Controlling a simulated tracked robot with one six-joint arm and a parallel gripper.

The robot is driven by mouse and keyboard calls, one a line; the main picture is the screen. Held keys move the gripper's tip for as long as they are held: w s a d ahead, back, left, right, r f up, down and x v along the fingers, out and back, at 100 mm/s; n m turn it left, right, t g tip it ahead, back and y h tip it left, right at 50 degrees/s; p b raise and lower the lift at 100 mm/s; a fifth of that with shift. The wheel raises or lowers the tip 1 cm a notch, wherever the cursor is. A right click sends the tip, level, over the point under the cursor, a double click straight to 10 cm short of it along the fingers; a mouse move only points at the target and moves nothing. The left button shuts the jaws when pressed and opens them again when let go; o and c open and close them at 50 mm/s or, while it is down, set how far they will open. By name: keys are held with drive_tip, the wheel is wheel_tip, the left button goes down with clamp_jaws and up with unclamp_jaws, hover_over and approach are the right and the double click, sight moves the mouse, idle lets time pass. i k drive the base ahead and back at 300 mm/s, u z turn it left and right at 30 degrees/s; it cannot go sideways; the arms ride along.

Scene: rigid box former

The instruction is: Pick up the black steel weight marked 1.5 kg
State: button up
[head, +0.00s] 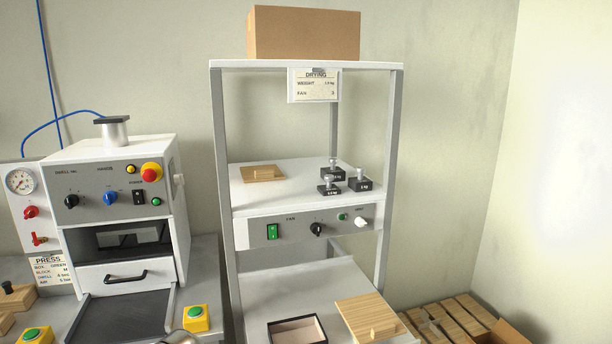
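Three black block weights with bright steel knobs stand close together on the right part of the white middle shelf (270,197). One is at the front left (329,189), one at the right (360,185) and one behind (338,174). Each has a small white label. The right label seems to read 2 kg. The front-left and rear labels are too small to read surely, so I cannot tell which is 1.5 kg.
A wooden board (264,173) lies left of the weights. Shelf posts flank them, under a top shelf with a cardboard box (304,33). A drying card (314,86) hangs above. A control panel (300,228) is below. A press (113,200) stands left.

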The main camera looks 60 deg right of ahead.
sight(339, 175)
drive_tip(key=u, duration=1.35)
drive_tip(key=k, duration=2.15)
drive_tip(key=z, duration=1.15)
